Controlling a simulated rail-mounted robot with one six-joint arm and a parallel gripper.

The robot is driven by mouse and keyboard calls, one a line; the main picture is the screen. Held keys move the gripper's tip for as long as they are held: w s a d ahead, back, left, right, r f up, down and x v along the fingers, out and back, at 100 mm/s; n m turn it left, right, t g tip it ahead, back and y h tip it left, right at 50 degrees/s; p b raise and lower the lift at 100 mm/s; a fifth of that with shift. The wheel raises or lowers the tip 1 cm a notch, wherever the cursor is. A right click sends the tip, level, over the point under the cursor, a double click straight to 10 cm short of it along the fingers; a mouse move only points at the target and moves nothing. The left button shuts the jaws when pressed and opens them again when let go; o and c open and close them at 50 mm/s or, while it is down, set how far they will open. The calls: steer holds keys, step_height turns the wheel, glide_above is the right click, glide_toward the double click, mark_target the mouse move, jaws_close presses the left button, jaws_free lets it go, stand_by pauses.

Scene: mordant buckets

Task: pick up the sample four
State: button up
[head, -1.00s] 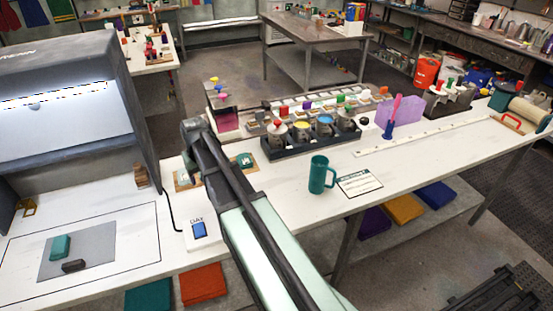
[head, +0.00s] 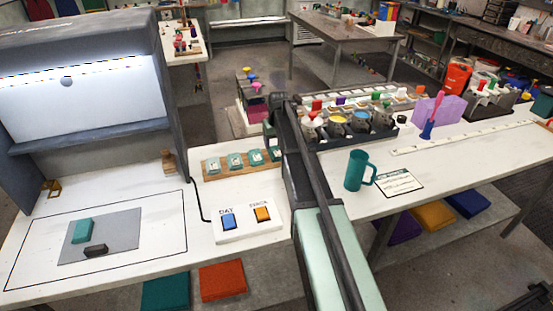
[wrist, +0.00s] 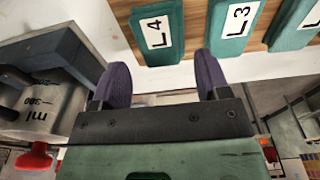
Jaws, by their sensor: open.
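The sample four is a teal block with a white "L4" label (wrist: 157,30) in the wrist view. In the head view it appears to be the right-end teal block (head: 274,155), close beside my arm. My gripper (wrist: 163,78) is open and empty, with its two dark purple fingers apart. In the wrist view, L4 lies just beyond the fingertips, roughly in line with the gap between them. No contact shows. The teal block labelled L3 (wrist: 238,22) is right of L4. In the head view my arm hides the fingers.
The samples stand in a row on a wooden rack (head: 208,179). A grey graduated vessel (wrist: 45,103) is close left of the fingers in the wrist view. A dark tray of pots (head: 345,140) is right of my arm. A two-button box (head: 245,229) lies in front.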

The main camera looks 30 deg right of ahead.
mark_target(276, 151)
steer(key=f+b, duration=0.4)
steer(key=f, duration=0.1)
steer(key=shift+w+f, duration=0.1)
steer(key=shift+w, duration=0.1)
steer(key=shift+r, duration=0.25)
steer(key=c, duration=0.7)
steer(key=shift+r, duration=0.15)
